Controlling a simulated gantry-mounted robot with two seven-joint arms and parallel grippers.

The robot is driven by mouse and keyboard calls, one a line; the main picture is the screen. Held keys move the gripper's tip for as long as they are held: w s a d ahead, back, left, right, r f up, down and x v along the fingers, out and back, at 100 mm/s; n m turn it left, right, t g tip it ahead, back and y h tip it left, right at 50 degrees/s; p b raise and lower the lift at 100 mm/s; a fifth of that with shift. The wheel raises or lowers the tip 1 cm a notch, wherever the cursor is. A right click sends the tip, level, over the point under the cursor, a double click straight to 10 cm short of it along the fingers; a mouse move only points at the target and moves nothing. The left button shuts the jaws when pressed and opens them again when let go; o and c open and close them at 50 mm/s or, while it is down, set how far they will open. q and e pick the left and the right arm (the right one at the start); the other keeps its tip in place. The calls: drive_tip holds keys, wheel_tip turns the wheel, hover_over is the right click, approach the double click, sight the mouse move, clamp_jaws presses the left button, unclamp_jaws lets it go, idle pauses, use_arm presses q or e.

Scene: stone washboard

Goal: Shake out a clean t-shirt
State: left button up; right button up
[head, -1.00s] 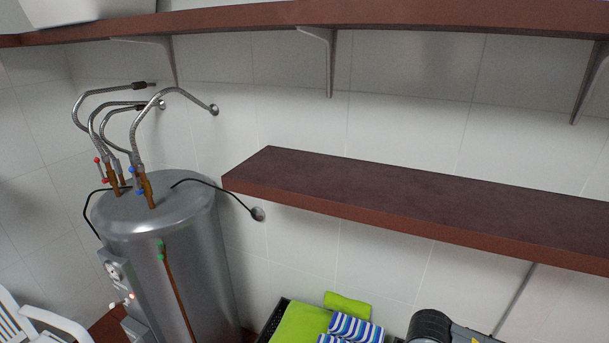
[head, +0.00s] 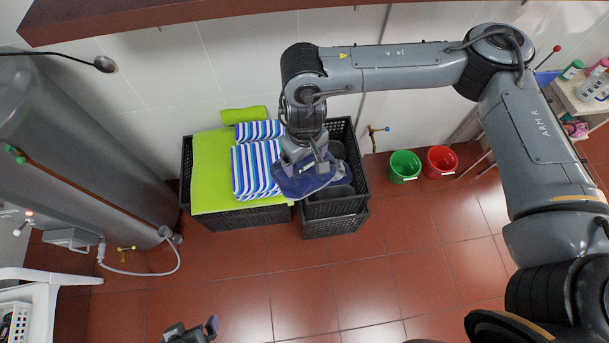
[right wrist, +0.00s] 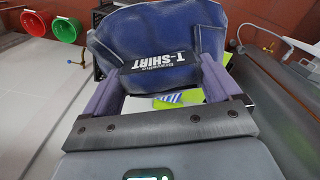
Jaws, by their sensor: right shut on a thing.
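A blue t-shirt (head: 298,186) is held in my right gripper (head: 306,163), above the black crates near the wall. In the right wrist view the t-shirt (right wrist: 145,38) fills the top middle, with a dark band across it lettered "T-SHIRT". The fingers of my right gripper (right wrist: 160,85) stand on either side below it and reach up to the cloth. The exact grip points are hidden by the cloth. Part of my left gripper (head: 198,329) shows at the bottom edge of the head view, away from the t-shirt; its jaw opening is not clear.
A black crate (head: 330,208) stands under the t-shirt. Beside it, lime-green cloth (head: 212,170) and blue-striped towels (head: 255,170) lie on another crate. Green (head: 404,166) and red (head: 441,161) buckets stand right. A metal tank (head: 80,140) is left. The front tiled floor (head: 330,285) is clear.

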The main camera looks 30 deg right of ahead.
sight(305, 170)
wheel_tip(305, 170, up, 9)
drive_tip(key=shift+r, duration=0.1)
drive_tip(key=shift+s+f, duration=0.1)
drive_tip(key=shift+f, duration=7.5)
drive_tip(key=shift+r, duration=10.1)
wheel_tip(305, 170, down, 20)
drive_tip(key=shift+f, duration=0.1)
